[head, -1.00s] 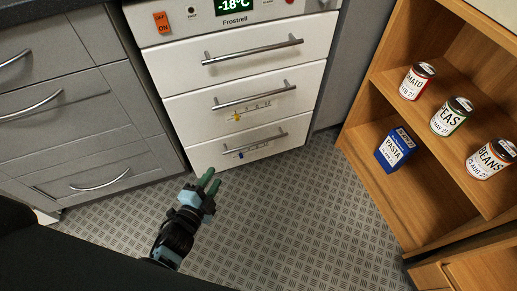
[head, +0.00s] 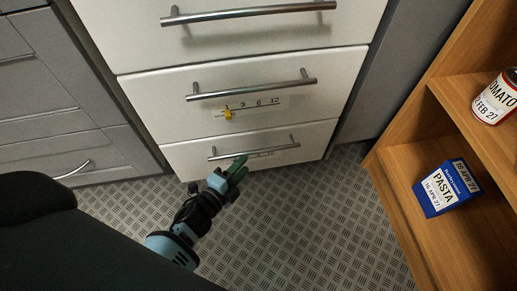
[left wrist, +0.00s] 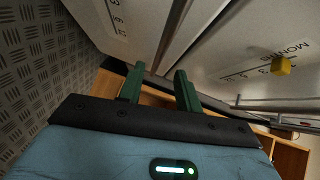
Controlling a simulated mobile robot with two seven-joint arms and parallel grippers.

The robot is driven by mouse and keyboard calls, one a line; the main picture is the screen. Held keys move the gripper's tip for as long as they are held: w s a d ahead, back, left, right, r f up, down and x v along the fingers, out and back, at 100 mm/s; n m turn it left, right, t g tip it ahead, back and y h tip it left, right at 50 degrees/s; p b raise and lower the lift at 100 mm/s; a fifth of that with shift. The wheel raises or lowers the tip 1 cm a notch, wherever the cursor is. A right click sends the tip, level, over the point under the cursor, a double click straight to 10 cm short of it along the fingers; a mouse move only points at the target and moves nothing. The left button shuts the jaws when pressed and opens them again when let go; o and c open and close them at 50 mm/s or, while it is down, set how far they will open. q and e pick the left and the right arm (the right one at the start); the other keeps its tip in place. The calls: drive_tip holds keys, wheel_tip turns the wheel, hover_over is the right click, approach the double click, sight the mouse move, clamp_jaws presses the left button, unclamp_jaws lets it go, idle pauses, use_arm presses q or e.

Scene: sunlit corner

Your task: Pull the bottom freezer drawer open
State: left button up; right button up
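The bottom freezer drawer (head: 185,160) is the lowest white front in the head view and looks shut. Its metal bar handle (head: 275,147) runs across the front, with a label strip behind it. My left gripper (head: 240,167) is at this handle, in front of the drawer, and covers part of the label. In the left wrist view its two green fingers (left wrist: 160,75) are apart with nothing clamped. The handle bar (left wrist: 174,38) lines up with the gap between them; I cannot tell whether it lies fully between the fingertips. My right gripper is not in view.
The middle drawer (head: 150,100), with a yellow slider (head: 228,114), and another drawer above are shut. Grey cabinets (head: 70,100) stand at left. A wooden shelf (head: 400,165) at right holds a blue pasta box (head: 446,190) and a tomato can (head: 497,98). The patterned floor (head: 300,220) in front is clear.

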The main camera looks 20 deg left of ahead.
sight(256, 151)
use_arm(q)
drive_tip(key=b+x, duration=0.3)
drive_tip(key=x, duration=0.4)
drive_tip(key=shift+w, duration=0.25)
drive_tip(key=shift+w+d, duration=0.1)
drive_tip(key=shift+c, duration=0.4)
drive_tip(key=c, duration=0.5)
clamp_jaws()
